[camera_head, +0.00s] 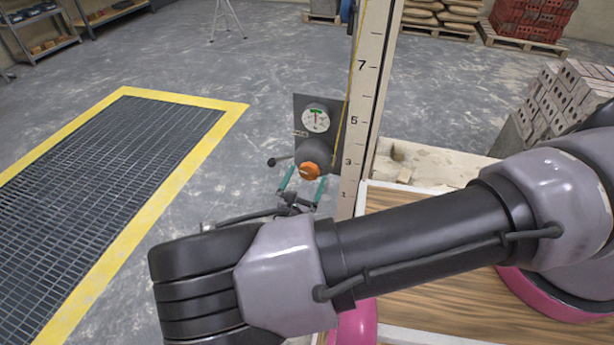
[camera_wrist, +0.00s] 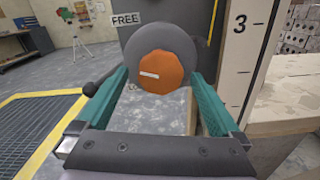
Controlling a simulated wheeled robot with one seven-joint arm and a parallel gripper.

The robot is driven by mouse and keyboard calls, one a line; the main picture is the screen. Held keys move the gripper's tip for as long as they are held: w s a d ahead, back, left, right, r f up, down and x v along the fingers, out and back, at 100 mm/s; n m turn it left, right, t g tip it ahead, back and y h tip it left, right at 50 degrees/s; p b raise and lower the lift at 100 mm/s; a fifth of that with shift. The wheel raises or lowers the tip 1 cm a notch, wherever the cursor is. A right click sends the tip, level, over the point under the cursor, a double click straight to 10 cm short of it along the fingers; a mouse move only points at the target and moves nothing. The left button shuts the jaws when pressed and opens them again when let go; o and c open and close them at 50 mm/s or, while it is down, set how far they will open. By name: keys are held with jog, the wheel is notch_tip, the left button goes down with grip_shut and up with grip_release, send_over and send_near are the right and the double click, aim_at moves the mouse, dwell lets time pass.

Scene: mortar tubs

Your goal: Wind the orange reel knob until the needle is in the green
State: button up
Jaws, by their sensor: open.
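The orange reel knob (camera_head: 310,171) sits on the front of a dark grey panel (camera_head: 302,110) beside a tall numbered scale board. In the wrist view the gripper (camera_wrist: 158,90) has clear space between fingers and knob.
A black-ended lever (camera_head: 272,162) sticks out left of the knob, close to the left finger. A "FREE" label (camera_wrist: 126,19) is on the panel. The numbered scale board (camera_head: 366,90) stands close on the right. A yellow-edged floor grate (camera_head: 110,180) lies left.

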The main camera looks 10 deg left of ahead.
jog(key=shift+w, duration=0.55)
jog(key=c, duration=1.3)
jog(key=m, duration=0.4)
jog(key=shift+m, duration=0.4)
jog(key=o, duration=1.3)
jog(key=s, duration=1)
jog(key=shift+s+a, duration=0.4)
